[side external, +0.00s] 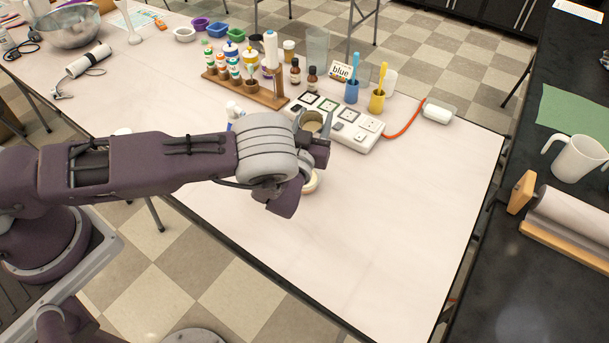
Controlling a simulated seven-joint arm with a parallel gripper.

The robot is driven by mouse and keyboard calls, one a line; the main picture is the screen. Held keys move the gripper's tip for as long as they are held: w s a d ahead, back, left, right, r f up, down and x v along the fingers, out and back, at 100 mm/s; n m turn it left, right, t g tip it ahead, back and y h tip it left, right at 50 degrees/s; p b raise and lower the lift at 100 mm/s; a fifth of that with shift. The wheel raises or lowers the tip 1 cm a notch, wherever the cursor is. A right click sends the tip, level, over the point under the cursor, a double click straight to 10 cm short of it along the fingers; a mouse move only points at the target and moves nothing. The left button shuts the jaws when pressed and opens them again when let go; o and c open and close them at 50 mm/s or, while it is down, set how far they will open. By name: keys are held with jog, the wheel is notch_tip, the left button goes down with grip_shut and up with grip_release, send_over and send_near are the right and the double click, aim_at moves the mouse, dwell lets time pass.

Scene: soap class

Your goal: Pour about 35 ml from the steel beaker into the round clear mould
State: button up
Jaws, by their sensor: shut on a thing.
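My gripper (313,128) is above the middle of the white table, its fingers on either side of a small metal-looking cup, which I take to be the steel beaker (314,117). The beaker's open top shows between the fingers; its lower part is hidden, and I cannot tell its exact tilt or how full it is. A pale round dish (313,183), perhaps the round clear mould, shows partly on the table just below and behind my gripper. Most of it is hidden by my wrist, and its contents cannot be made out.
A white hotplate-like unit (345,121) with square pads stands just behind my gripper. Blue (352,91) and yellow (377,100) cups with tools stand beyond it. A wooden rack (250,90) of bottles is at the back. The table's front right is clear.

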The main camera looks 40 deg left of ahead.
aim_at(315, 124)
jog(key=shift+w+a+f+g+h, duration=0.2)
jog(key=shift+w+f+g, duration=0.35)
jog(key=shift+f, duration=0.1)
jog(key=shift+w+a+f+g+h, duration=0.15)
jog(key=shift+w+f+g+h, duration=0.05)
jog(key=shift+w+f+g, duration=0.4)
jog(key=shift+w+a+f, duration=0.1)
jog(key=shift+w+a+f+g+h, duration=0.15)
jog(key=shift+w+f+g, duration=0.2)
jog(key=shift+f, duration=0.3)
jog(key=shift+w+a+f+g+h, duration=0.1)
jog(key=shift+w+f+g, duration=0.1)
jog(key=shift+f+g, duration=0.4)
jog(key=shift+w+a+f+g+h, duration=0.15)
jog(key=shift+w+f+g, duration=0.15)
jog(key=shift+f, duration=0.45)
